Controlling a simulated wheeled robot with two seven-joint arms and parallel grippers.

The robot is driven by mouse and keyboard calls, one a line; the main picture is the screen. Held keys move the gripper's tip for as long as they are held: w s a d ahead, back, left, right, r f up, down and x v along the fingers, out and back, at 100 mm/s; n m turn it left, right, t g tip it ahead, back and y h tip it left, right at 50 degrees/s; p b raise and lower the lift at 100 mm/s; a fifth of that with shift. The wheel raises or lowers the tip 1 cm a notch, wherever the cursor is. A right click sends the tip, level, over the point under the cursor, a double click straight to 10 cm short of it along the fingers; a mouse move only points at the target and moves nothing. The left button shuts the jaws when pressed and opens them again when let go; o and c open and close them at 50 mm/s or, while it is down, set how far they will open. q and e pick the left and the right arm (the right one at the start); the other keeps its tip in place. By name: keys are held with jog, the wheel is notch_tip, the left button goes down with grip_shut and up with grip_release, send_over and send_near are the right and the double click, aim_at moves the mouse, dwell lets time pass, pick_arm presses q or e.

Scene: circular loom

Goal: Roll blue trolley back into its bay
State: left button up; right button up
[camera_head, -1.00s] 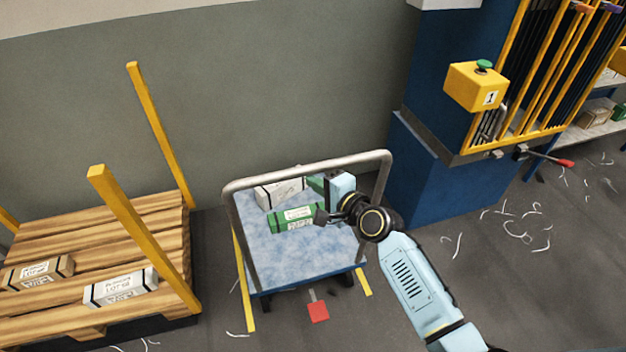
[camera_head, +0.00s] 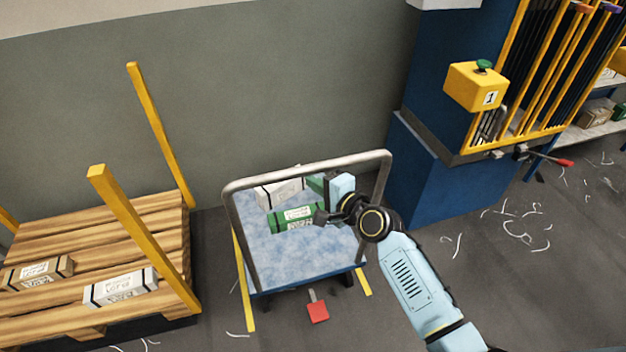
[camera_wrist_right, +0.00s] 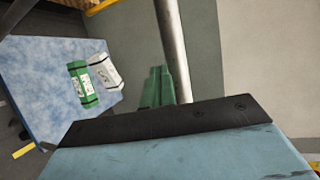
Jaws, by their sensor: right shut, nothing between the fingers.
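The blue trolley (camera_head: 310,254) stands against the wall between yellow floor lines, its grey push handle (camera_head: 300,167) towards me. A red pedal (camera_head: 318,312) sticks out at its near edge. A green packet (camera_head: 296,217) and a white packet (camera_head: 280,191) lie on its deck; they also show in the right wrist view, the green packet (camera_wrist_right: 81,83) beside the white packet (camera_wrist_right: 104,72). My right gripper (camera_head: 322,212) is shut and empty, over the deck and beside the handle's right part. Its fingertips are partly hidden. The left gripper is out of view.
A blue machine column (camera_head: 440,175) with a yellow button box (camera_head: 476,86) stands at the right. White scraps litter the right floor.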

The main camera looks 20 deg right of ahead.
jog(key=shift+o, duration=1)
jog(key=shift+w+a+r, duration=0.1)
jog(key=shift+a+r, duration=0.2)
jog(key=shift+r, duration=0.1)
jog(key=shift+o, duration=2.2)
jog(key=shift+s+d+p, duration=0.25)
jog(key=shift+s+p, duration=0.05)
jog(key=shift+s, duration=0.1)
jog(key=shift+p+v, duration=0.35)
jog(key=shift+v, duration=0.65)
jog(key=shift+c, duration=0.9)
jog(key=shift+p+v, duration=0.45)
jog(key=shift+v, duration=0.65)
jog(key=shift+c, duration=0.9)
jog(key=shift+s+d+r, duration=0.2)
jog(key=shift+s+d, duration=0.45)
jog(key=shift+s, duration=0.1)
jog(key=shift+c, duration=0.5)
jog(key=shift+p+v, duration=0.55)
jog(key=shift+v, duration=0.9)
jog(key=o, duration=0.6)
jog(key=shift+v, duration=0.85)
jog(key=shift+o, duration=0.2)
jog(key=v, duration=0.2)
jog(key=f+v, duration=0.1)
jog(key=v, duration=0.1)
jog(key=shift+s+a, duration=0.1)
jog(key=shift+s, duration=0.1)
jog(key=shift+p, duration=0.3)
